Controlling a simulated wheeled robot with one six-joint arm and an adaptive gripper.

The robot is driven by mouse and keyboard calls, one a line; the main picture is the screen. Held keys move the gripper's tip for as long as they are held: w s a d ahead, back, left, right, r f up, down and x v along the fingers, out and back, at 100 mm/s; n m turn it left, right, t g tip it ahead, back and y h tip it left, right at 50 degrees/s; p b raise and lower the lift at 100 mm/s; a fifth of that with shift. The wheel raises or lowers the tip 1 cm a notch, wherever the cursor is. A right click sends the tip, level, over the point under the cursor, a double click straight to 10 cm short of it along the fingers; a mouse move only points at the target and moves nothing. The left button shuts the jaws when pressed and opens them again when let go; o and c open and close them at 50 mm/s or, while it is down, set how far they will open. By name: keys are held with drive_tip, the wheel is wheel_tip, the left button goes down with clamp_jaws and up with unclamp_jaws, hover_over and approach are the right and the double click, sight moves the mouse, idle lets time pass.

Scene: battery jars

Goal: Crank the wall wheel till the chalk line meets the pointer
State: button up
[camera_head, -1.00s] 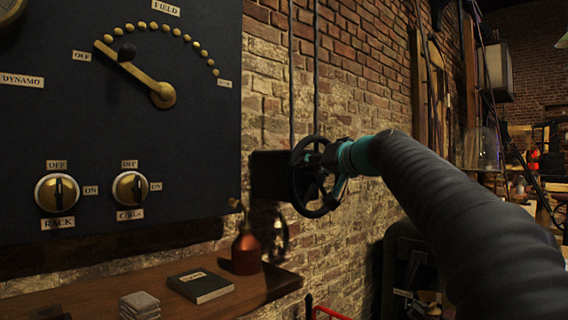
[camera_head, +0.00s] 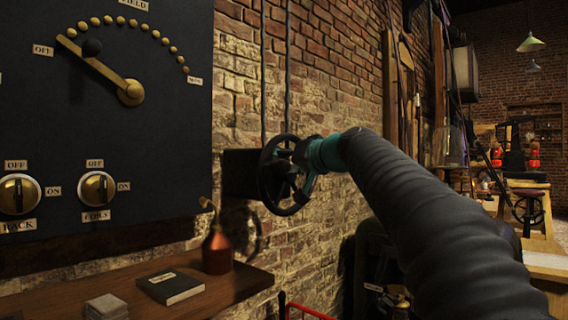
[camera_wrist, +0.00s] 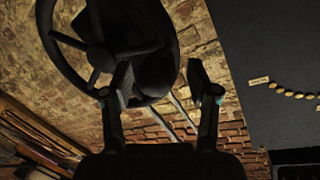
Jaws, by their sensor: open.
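The dark spoked wall wheel (camera_head: 268,190) stands out from a dark box (camera_head: 238,174) on the brick wall, right of the black panel. My gripper (camera_head: 303,155) is at the wheel's right side, its teal part close to the rim. In the wrist view the wheel (camera_wrist: 46,28) fills the upper left. The fingers of my gripper (camera_wrist: 158,82) are spread apart there, the left one overlapping the rim and spokes. I cannot tell whether a finger touches the wheel. I cannot make out a chalk line or a pointer at the wheel.
The black panel (camera_head: 120,150) with a brass dial arm and two knobs is at left. A wooden shelf (camera_head: 235,284) below holds a red oil can (camera_head: 217,252), a dark book (camera_head: 170,287) and a grey stack (camera_head: 106,307). A red frame (camera_head: 308,311) stands low near the wall.

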drive_tip(key=v, duration=1.2)
drive_tip(key=shift+d+r, duration=0.1)
